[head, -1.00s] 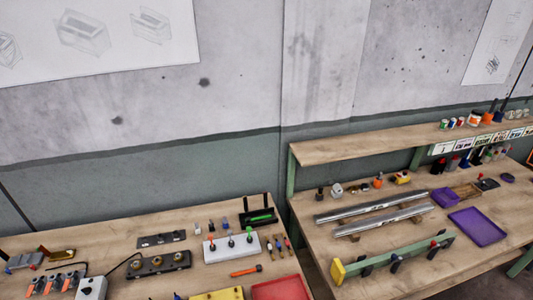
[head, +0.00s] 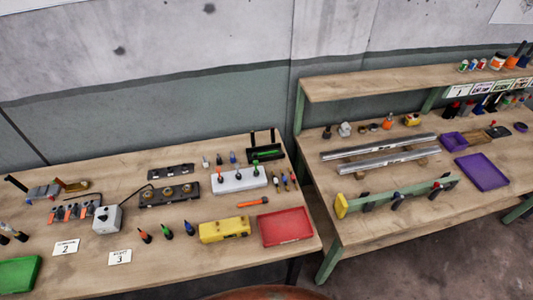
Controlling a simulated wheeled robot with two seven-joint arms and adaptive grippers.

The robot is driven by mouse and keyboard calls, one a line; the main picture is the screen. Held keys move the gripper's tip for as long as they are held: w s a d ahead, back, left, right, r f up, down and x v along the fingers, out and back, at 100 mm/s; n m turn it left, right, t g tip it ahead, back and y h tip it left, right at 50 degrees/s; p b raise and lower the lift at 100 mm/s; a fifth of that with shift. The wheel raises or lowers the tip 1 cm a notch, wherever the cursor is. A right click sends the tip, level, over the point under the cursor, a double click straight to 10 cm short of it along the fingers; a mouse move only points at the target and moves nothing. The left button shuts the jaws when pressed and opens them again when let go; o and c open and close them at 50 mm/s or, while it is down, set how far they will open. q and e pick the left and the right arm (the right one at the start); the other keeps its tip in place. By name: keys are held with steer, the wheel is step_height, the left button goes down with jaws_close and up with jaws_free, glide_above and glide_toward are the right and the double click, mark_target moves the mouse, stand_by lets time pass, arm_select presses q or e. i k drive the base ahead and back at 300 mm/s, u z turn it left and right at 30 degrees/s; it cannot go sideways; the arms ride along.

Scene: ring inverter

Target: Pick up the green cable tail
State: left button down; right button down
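Several small dark-bodied pieces with coloured tips stand on the left bench, between the number cards and the yellow box. One has an orange tip (head: 145,236). The middle one, with what looks like a green tip (head: 167,231), may be the green cable tail; it is too small to be sure. The one on the right (head: 189,229) has a bluish tip. Another green piece (head: 255,170) stands on a white block (head: 239,182). Neither of my grippers is in view.
On the left bench (head: 200,268) are a grey box (head: 107,220), a black plate with round fittings (head: 168,196), a yellow box (head: 225,230), a red tray (head: 286,227) and a green tray (head: 18,274). The right bench holds metal rails and a purple tray (head: 482,172).

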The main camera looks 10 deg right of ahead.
mark_target(255, 154)
steer(key=u, duration=0.5)
steer(key=k, duration=1.25)
steer(key=z, duration=0.25)
steer(key=i, duration=0.6)
steer(key=z, duration=0.6)
steer(key=i, duration=1.15)
steer(key=u, duration=0.55)
